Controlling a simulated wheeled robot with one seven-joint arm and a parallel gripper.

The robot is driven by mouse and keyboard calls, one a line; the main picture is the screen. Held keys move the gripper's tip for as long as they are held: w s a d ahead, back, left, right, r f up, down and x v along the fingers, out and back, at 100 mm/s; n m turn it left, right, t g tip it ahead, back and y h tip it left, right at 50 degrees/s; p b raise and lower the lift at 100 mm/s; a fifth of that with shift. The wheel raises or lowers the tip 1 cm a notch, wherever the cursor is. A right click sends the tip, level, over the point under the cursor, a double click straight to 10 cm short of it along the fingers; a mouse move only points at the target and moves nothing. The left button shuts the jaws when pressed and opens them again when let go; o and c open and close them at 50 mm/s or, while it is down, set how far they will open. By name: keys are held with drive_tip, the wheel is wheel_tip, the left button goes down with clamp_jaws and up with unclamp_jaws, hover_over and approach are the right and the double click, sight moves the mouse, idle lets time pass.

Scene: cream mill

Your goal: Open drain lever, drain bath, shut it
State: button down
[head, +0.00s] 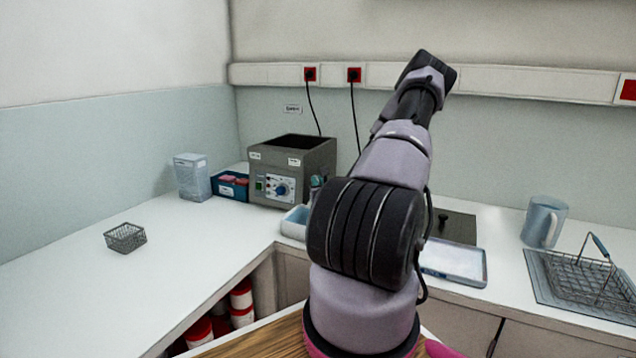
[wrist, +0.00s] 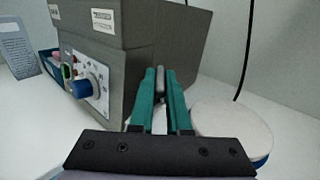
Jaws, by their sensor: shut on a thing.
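The bath (head: 285,165) is a dark grey box with an open top on the counter. Its front panel has a blue dial (wrist: 90,81) and a green switch. My gripper (wrist: 161,75) has teal fingers and is shut on the small grey drain lever (wrist: 160,82) at the bath's side. Only a little of the lever shows between the fingertips, so its exact angle cannot be told. In the head view, a teal part of my gripper (head: 317,182) shows beside the bath's right front corner. A pale blue-white basin (head: 295,222) stands in front of the bath, partly hidden by my arm. The bath's water level is not visible.
A round white-topped thing (wrist: 232,128) with a blue edge lies right of my gripper.

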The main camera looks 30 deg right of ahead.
drive_tip(key=shift+w+a+m+g+h, duration=0.25)
drive_tip(key=shift+a+m+g+h, duration=0.1)
drive_tip(key=shift+m+g+h, duration=0.8)
drive_tip(key=shift+w+a+m+g+h, duration=0.25)
drive_tip(key=shift+m+g+h, duration=0.6)
drive_tip(key=shift+h, duration=0.55)
drive_tip(key=shift+w+a+m+g+h, duration=0.2)
drive_tip(key=shift+a+m+g+h, duration=0.2)
drive_tip(key=shift+m+g+h, duration=0.65)
drive_tip(key=shift+h, duration=0.3)
drive_tip(key=c, duration=0.9)
unclamp_jaws()
drive_tip(key=shift+t, duration=0.25)
